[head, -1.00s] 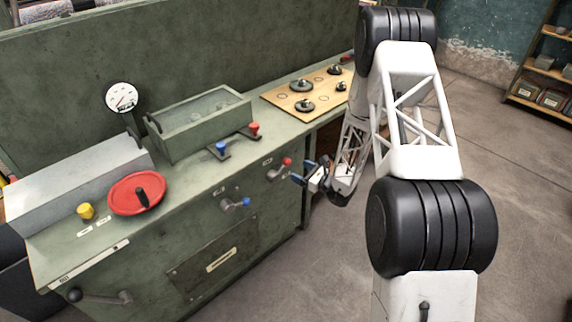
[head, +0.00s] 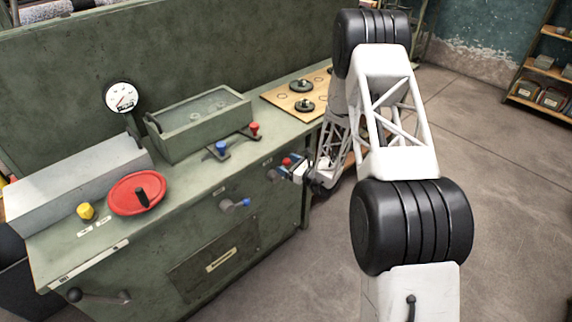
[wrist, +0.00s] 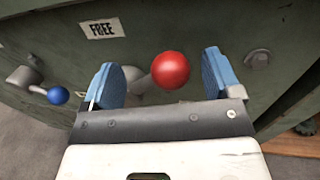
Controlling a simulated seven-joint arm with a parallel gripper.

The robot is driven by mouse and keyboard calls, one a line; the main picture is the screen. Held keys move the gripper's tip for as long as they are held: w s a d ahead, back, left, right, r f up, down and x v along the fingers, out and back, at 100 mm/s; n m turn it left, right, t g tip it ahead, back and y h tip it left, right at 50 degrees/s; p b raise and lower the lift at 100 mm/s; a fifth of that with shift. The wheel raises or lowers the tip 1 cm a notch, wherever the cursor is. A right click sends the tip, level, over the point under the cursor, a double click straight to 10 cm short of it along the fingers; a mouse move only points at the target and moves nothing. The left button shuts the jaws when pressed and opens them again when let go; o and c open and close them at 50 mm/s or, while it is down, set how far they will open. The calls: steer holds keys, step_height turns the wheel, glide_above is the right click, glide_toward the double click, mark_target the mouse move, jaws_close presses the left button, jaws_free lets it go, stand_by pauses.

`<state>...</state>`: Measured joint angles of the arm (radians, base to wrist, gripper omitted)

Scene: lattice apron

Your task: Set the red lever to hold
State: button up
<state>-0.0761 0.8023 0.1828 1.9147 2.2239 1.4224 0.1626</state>
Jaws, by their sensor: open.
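The red lever's ball knob (wrist: 170,70) sits between the two blue fingers of my gripper (wrist: 160,82) in the wrist view, closer to the right finger. Its grey arm (wrist: 143,84) runs left from the ball to a pale hub, partly hidden behind the left finger. My gripper is open around the ball, and I cannot tell whether a finger touches it. In the head view the red knob (head: 287,161) shows on the cabinet's front face, just beside my gripper (head: 290,170). A "FREE" label (wrist: 102,29) is above left of the lever. I see no readable hold label.
A blue-knobbed lever (head: 240,203) is on the same face to the left; its blue ball also shows in the wrist view (wrist: 58,95). A small round fitting (wrist: 258,58) is right of the right finger. A red and a blue knob stand on the bench top (head: 190,202) above.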

steer(key=shift+w+a, duration=0.25)
steer(key=shift+a, duration=0.1)
steer(key=c, duration=1.3)
